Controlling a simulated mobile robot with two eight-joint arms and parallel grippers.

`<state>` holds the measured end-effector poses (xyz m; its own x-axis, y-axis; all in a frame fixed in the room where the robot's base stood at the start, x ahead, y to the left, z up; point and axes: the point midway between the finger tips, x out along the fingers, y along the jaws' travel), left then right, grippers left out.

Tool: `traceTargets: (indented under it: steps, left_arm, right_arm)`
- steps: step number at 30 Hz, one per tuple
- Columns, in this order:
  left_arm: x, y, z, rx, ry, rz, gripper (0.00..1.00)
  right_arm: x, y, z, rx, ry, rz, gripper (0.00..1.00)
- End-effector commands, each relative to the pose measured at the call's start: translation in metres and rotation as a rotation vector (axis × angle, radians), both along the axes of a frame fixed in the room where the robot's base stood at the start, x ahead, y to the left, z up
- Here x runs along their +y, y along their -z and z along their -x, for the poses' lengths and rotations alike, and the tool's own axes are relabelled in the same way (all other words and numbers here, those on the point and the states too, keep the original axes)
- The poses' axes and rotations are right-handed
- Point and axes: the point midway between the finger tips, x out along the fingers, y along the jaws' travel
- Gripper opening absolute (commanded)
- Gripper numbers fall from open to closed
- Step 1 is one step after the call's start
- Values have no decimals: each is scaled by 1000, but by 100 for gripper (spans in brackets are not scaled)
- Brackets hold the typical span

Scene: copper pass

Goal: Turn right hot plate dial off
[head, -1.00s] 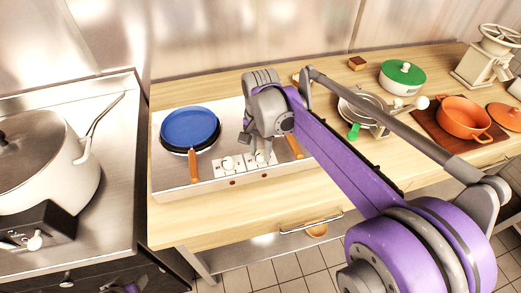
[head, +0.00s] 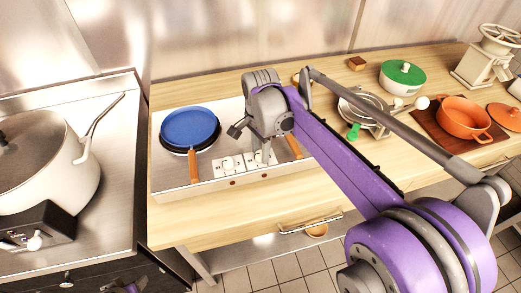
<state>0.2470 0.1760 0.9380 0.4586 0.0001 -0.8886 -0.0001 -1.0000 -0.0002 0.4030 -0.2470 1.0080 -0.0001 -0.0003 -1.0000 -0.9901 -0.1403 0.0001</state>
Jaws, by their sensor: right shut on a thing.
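The left dial (head: 228,164) is in plain sight on the panel. My right gripper (head: 262,157) points down at the right side of the panel and is shut on the right dial, which its fingers and wrist mostly hide. I cannot tell the dial's angle. A small purple part of my left arm shows at the bottom left edge; its gripper cannot be made out clearly.
A blue pan (head: 189,127) with an orange handle sits on the left plate. Another orange handle (head: 294,147) shows beside my right wrist. A strainer, a green-lidded pot (head: 402,78) and an orange pot (head: 463,117) stand further right. A large pot (head: 45,165) stands on the left stove.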

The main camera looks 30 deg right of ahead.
Motion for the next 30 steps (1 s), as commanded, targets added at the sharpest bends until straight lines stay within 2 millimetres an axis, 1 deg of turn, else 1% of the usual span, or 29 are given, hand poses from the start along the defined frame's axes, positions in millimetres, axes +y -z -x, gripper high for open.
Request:
traceTargets:
  steps: [5, 6, 10, 18, 22, 26, 30]
  left_arm:
    - [0, 0, 0, 0, 0, 0, 50]
    - [0, 0, 0, 0, 0, 0, 50]
    - [0, 0, 0, 0, 0, 0, 50]
    - [0, 0, 0, 0, 0, 0, 50]
    - [0, -1, 0, -1, 0, 0, 50]
    - [0, -3, -1, -2, 0, 0, 50]
    - [0, -6, -2, -4, 0, 0, 50]
  right_arm:
    - [0, 0, 0, -1, 1, 0, 0]
    - [0, 0, 0, -1, 1, 0, 47]
    - [0, 0, 0, -1, 0, 0, 70]
    - [0, 0, 0, 0, -1, 0, 71]
    - [0, -7, 0, 0, -1, 0, 71]
    - [0, -28, 0, -1, -1, 0, 71]
    - [0, -58, 0, -1, -1, 0, 71]
